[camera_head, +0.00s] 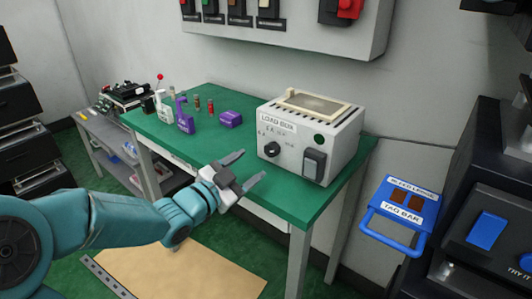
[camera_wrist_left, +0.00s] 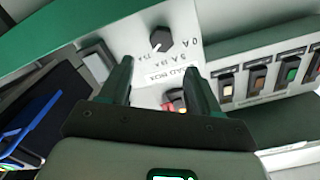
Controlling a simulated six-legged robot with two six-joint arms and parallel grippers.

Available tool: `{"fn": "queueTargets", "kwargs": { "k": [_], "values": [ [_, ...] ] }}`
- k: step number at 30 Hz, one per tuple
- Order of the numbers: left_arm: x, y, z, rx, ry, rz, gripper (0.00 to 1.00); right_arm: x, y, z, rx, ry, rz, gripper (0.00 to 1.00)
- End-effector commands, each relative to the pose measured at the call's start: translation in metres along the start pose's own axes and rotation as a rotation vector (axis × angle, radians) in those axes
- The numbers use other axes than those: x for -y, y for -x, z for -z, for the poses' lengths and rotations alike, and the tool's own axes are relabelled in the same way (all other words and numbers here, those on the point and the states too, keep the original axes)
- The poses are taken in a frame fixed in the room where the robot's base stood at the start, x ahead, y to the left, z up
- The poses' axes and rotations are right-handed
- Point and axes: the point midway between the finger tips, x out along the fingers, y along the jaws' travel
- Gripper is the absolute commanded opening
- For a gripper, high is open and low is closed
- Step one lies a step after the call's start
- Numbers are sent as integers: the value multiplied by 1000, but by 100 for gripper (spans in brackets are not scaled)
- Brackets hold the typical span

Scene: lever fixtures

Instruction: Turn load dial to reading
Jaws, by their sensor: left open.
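The white load box (camera_head: 335,147) stands on the green table. My left gripper (camera_head: 250,166) is open and empty, in front of the box and a little left of and below the dial. In the left wrist view, the dial (camera_wrist_left: 160,39) shows beyond and between the two open fingers (camera_wrist_left: 158,80), with nothing between them. The dial's exact reading is too small to tell. My right gripper is not in view.
The green table (camera_head: 316,205) also holds purple items (camera_head: 231,118) and small bottles at the left. A wall panel (camera_head: 290,20) with switches hangs behind. A blue tag bar (camera_head: 400,212) is at the right, beside a dark cabinet. A grey shelf (camera_head: 102,141) stands at the left.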

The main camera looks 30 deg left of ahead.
Motion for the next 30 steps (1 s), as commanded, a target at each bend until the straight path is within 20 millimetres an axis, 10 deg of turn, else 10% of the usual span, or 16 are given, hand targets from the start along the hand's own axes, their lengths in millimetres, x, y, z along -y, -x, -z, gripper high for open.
{"fn": "queueTargets", "kwargs": {
  "k": [9, 23, 28, 30],
  "values": [
    [2, -65, -1, 0, 1, -1, 62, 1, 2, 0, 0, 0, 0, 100],
    [3, -80, -2, 2, 1, 1, 62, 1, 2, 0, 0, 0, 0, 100],
    [3, -80, -2, 2, 1, 1, 10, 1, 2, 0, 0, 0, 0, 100],
    [3, -80, -2, 2, 1, 1, 6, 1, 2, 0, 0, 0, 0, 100]
  ]
}}
